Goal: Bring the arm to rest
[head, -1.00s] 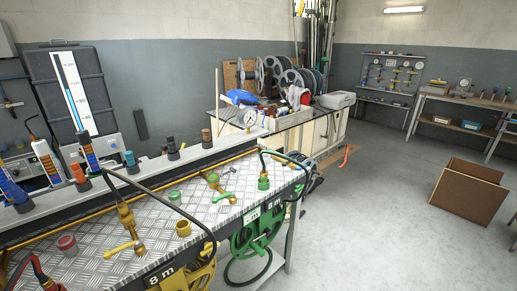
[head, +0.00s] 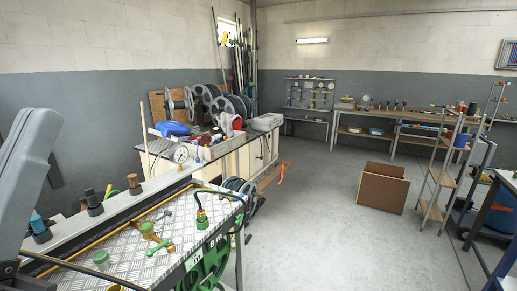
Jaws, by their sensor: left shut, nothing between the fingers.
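My left arm, grey, comes in large and close at the left edge of the head view. My left gripper (head: 18,272), dark, is low at that edge, partly cut off, and it is shut with nothing seen in it. It is at the near left of the metal-topped reel bench (head: 128,247). A green hose reel (head: 212,268) marked 8 m hangs at the bench front. A hose with a green end fitting (head: 202,220) stands on the plate. A brass valve with a green handle (head: 150,232) lies left of it. My right gripper is not in view.
A cluttered workbench with grey reels (head: 228,108) stands behind the reel bench. An open brown box (head: 383,188) sits on the floor. A stepladder (head: 437,185) and a dark-framed table (head: 505,215) stand at the right. The middle floor is clear.

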